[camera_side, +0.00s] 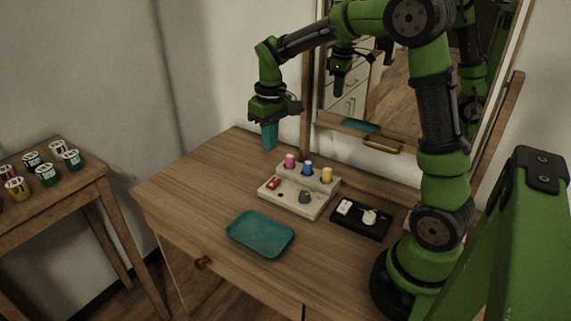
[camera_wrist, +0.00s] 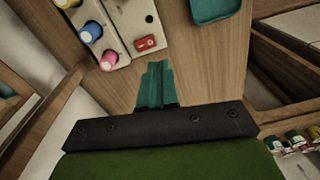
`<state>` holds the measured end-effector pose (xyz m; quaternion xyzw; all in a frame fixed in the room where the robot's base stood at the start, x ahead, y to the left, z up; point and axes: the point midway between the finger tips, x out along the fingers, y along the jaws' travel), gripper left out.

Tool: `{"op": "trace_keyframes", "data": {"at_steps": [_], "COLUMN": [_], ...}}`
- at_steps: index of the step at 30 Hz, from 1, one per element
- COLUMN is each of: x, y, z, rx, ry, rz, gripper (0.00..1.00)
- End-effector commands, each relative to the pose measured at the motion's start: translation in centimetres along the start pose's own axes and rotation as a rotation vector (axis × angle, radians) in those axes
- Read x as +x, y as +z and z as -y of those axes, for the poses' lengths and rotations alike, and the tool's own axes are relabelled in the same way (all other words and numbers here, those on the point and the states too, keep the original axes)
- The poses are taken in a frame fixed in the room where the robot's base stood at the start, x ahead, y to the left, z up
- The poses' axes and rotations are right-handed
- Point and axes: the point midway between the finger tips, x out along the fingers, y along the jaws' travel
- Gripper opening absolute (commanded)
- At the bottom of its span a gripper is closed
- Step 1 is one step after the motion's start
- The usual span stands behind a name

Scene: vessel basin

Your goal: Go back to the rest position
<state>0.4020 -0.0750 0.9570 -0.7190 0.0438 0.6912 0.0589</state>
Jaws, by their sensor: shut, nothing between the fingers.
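My gripper (camera_side: 269,136) has teal fingers that point down and are shut together with nothing between them. It hangs above the back part of the wooden table, behind and left of the white station. In the wrist view the shut teal fingers (camera_wrist: 155,85) show over bare wood, near the red switch. My green arm arches over the table from its base at the right.
The white station (camera_side: 311,207) holds pink, blue and yellow vials, a red switch (camera_side: 273,183) and a grey knob. A teal tray (camera_side: 260,234) lies in front. A black panel (camera_side: 361,220) is at right. A side table (camera_side: 60,190) carries several cups. A mirror stands behind.

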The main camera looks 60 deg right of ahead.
Motion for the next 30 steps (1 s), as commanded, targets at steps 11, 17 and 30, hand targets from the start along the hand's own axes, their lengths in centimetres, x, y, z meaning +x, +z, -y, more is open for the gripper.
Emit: {"op": "trace_keyframes", "data": {"at_steps": [11,17,30], "x": [-5.3,-6.5,-6.8], "y": [10.1,15.2,16.6], "z": [5.5,7.4,8.0], "rx": [0.205,0.243,0.226], "ry": [-0.15,-0.244,-0.271], "rz": [-0.28,-0.421,-0.456], "gripper": [0.0,0.0,0.0]}}
